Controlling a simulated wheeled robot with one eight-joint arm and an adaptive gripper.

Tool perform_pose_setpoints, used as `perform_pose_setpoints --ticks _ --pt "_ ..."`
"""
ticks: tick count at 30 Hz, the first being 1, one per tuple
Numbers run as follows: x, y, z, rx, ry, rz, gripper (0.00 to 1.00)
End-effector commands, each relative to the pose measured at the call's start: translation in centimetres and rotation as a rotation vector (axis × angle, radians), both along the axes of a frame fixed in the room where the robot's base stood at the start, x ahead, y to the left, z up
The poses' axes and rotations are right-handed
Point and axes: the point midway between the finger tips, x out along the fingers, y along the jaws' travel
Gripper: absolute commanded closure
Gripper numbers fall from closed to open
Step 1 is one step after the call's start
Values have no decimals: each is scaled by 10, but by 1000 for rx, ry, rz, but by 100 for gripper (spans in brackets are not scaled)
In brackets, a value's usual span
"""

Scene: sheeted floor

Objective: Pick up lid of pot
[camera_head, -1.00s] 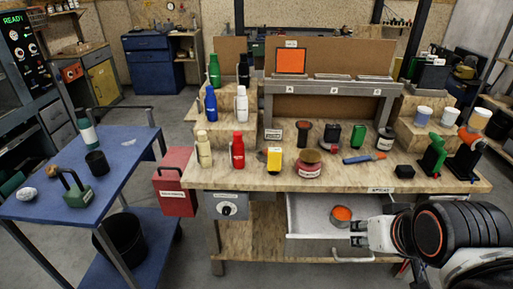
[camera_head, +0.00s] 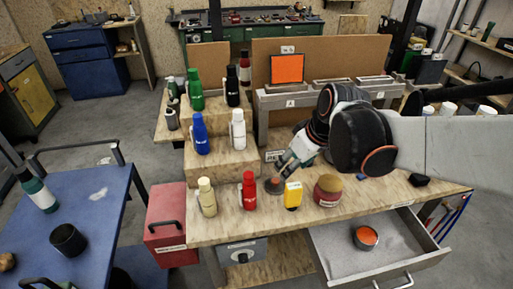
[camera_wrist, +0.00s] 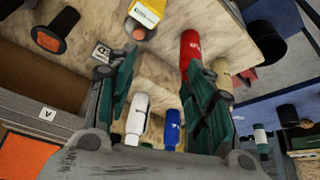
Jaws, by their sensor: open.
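I cannot tell for certain which thing is the pot lid. A squat red jar with a tan-brown top (camera_head: 328,190) stands on the bench at the right of the yellow container (camera_head: 293,196). A round pot with an orange inside or top (camera_head: 366,237) sits in the open drawer. My gripper (camera_head: 283,172) reaches from the right over the bench, above and behind the red bottle and yellow container. In the wrist view its green-padded fingers (camera_wrist: 160,75) are open and apart, with nothing held between them. The jar and drawer pot do not show there.
A red bottle (camera_head: 249,190) and cream bottle (camera_head: 207,197) stand at the left front. White (camera_head: 238,130) and blue (camera_head: 200,133) bottles stand on a step behind. A black spool-like thing (camera_wrist: 55,30) is at the wrist view's upper left. The open drawer (camera_head: 330,262) juts forward.

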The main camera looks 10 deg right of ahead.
Motion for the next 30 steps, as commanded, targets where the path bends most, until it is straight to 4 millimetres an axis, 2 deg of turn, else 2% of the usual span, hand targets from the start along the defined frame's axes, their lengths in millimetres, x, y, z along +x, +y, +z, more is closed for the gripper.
perform_pose_setpoints --ticks 1,3,9,19,30 --pt "14 -6 -4 -2 9 33 52" --pt "28 -11 -13 -5 21 92 52" --pt "60 -25 -38 -2 38 234 52" --pt "78 -31 -66 2 43 329 52" --pt "95 -14 -127 2 42 328 52"
